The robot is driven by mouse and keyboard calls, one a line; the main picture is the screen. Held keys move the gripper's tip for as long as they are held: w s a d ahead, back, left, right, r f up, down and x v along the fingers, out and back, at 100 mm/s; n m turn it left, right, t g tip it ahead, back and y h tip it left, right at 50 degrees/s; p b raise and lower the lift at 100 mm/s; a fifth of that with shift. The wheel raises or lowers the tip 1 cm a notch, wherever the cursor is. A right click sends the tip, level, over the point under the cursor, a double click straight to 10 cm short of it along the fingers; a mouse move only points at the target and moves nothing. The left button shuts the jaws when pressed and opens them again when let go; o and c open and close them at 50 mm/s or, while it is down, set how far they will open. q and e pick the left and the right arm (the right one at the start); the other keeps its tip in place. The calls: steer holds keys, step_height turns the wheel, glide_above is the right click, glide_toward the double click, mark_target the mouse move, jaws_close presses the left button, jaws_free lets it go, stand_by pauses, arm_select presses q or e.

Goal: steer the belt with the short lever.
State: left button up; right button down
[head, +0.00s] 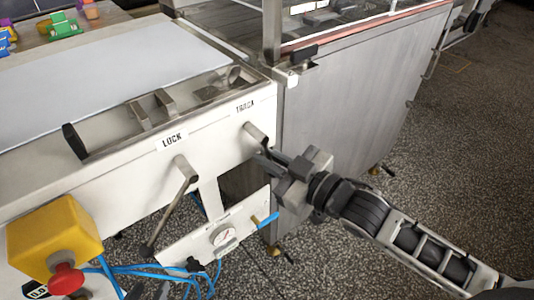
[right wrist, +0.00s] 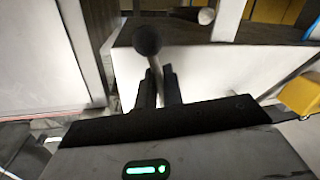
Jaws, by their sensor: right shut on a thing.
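The short lever (head: 256,135) sticks out of the machine's white side panel below a label that seems to read TRACK. My right gripper (head: 272,157) is at the lever's lower end, shut on it. In the right wrist view the lever's dark ball knob (right wrist: 148,40) shows just beyond the two fingers (right wrist: 159,92), with its shaft running down between them. In the head view the fingers hide the knob. The white belt (head: 110,70) lies flat on top of the machine. My left gripper is not in view.
A longer lever (head: 185,180) hangs tilted below the LOCK label, left of my right gripper. A yellow box (head: 55,238) with a red button stands at the lower left. A gauge plate (head: 215,232) and blue hoses sit below. Speckled floor (head: 480,140) is open at right.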

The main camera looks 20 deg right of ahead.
steer(key=c, duration=1.8)
jaws_free()
arm_select(q)
steer(key=shift+w+d+r, duration=0.1)
steer(key=shift+w+r, duration=0.2)
steer(key=shift+r, duration=0.05)
arm_select(e)
steer(key=shift+o, duration=0.6)
steer(key=shift+s, duration=0.1)
arm_select(q)
steer(key=shift+s+p, duration=0.25)
steer(key=shift+p, duration=0.3)
arm_select(e)
steer(key=v, duration=1.5)
steer(key=shift+s+d, duration=0.25)
steer(key=shift+s, duration=0.1)
arm_select(q)
steer(key=shift+w+r, duration=0.1)
steer(key=shift+r, duration=0.05)
